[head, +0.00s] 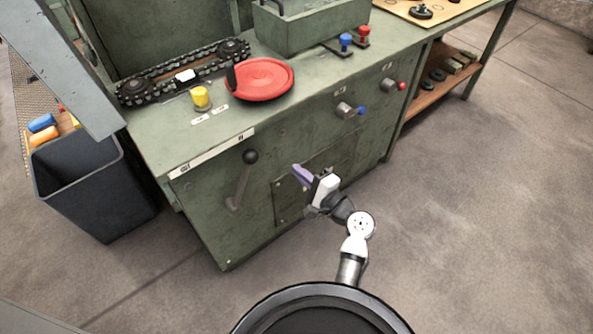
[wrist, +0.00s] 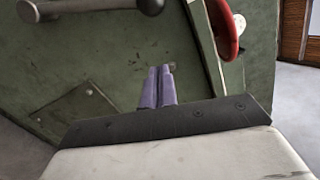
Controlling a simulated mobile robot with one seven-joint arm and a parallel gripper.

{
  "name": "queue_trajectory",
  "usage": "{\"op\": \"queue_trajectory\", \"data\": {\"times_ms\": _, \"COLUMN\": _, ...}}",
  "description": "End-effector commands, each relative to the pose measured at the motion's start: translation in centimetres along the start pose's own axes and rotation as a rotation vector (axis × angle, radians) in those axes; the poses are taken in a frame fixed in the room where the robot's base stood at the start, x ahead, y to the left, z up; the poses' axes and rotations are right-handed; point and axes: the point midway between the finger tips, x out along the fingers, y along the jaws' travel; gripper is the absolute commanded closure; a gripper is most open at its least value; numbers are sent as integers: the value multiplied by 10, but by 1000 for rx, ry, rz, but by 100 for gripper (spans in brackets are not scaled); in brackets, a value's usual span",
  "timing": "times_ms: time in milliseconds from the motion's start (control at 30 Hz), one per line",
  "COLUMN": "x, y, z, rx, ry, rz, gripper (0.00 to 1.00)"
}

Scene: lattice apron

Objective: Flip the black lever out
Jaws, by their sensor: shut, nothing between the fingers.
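The black lever (head: 242,182) is on the green front panel of the machine cabinet. It has a grey arm that rises from a lower pivot to a black ball knob (head: 250,157), leaning slightly right. In the wrist view the lever arm (wrist: 85,6) lies across the top left, with its knob (wrist: 151,5) at the top edge, partly cut off. My gripper (head: 297,169) has purple fingers and is to the right of the lever, apart from it. In the wrist view the fingers (wrist: 158,68) are together and empty, below the knob.
A red handwheel (head: 265,80) and yellow button (head: 200,96) are on the cabinet top. Blue (head: 363,111) and red (head: 402,86) knobs protrude from the front at right. A dark bin (head: 85,185) stands left. The floor in front is clear.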

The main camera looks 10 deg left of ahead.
Motion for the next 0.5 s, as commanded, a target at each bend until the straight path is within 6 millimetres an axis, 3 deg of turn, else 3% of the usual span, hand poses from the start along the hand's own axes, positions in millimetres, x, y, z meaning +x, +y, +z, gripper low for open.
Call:
{"op": "queue_trajectory", "data": {"times_ms": 333, "x": 76, "y": -3, "z": 2, "rx": 0, "ry": -4, "rz": 0, "gripper": 100}}
{"op": "queue_trajectory", "data": {"times_ms": 500, "x": 80, "y": -2, "z": 27, "rx": 0, "ry": -3, "rz": 3, "gripper": 100}}
